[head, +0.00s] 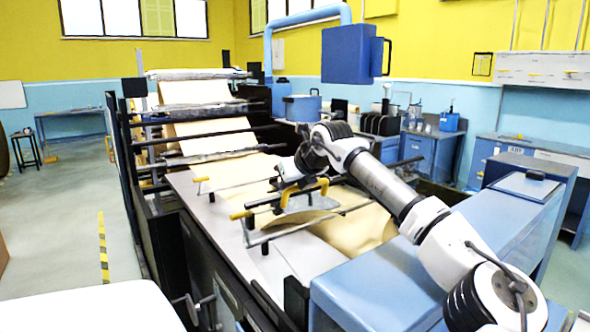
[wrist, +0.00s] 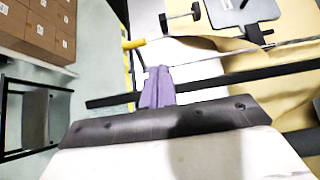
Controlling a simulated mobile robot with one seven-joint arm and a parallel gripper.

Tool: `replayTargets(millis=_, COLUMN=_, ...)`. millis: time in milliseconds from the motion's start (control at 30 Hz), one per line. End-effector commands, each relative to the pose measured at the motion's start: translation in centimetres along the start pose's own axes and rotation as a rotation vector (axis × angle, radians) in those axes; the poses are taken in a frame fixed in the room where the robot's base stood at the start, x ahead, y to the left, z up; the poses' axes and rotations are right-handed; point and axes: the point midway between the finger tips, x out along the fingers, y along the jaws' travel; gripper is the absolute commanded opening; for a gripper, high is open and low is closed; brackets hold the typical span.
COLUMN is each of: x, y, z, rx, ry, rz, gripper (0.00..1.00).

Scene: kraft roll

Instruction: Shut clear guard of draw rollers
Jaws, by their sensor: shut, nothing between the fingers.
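My gripper (wrist: 156,80) shows in the wrist view as purple fingers closed together with nothing between them. In the head view my arm reaches in from the right, and its wrist end is over the paper machine; the fingertips are hard to make out there. Below it is a thin greyish, see-through-looking panel (head: 304,206), which may be the clear guard, near a yellow handle (head: 322,186). Dark bars with yellow ends (head: 240,215) lie around it. My arm hides part of this area. I cannot tell the guard's exact angle or whether the fingers touch anything.
Brown kraft paper (head: 205,100) runs down the machine. A blue box (head: 350,52) hangs above on a pipe. A blue cabinet (head: 380,285) stands at the front right. Stacked cartons (wrist: 45,25) show in the wrist view. The floor at left (head: 60,220) is mostly clear.

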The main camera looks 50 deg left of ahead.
Motion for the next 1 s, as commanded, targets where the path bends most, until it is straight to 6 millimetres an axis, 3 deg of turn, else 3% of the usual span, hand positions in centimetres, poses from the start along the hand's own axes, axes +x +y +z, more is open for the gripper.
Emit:
replayTargets(millis=400, x=1.2, y=0.0, z=-0.7, rx=-0.001, ry=0.113, rz=0.0, gripper=0.0)
replayTargets(millis=1000, x=1.1, y=0.0, z=-0.7, rx=-0.001, ry=0.121, rz=0.0, gripper=0.0)
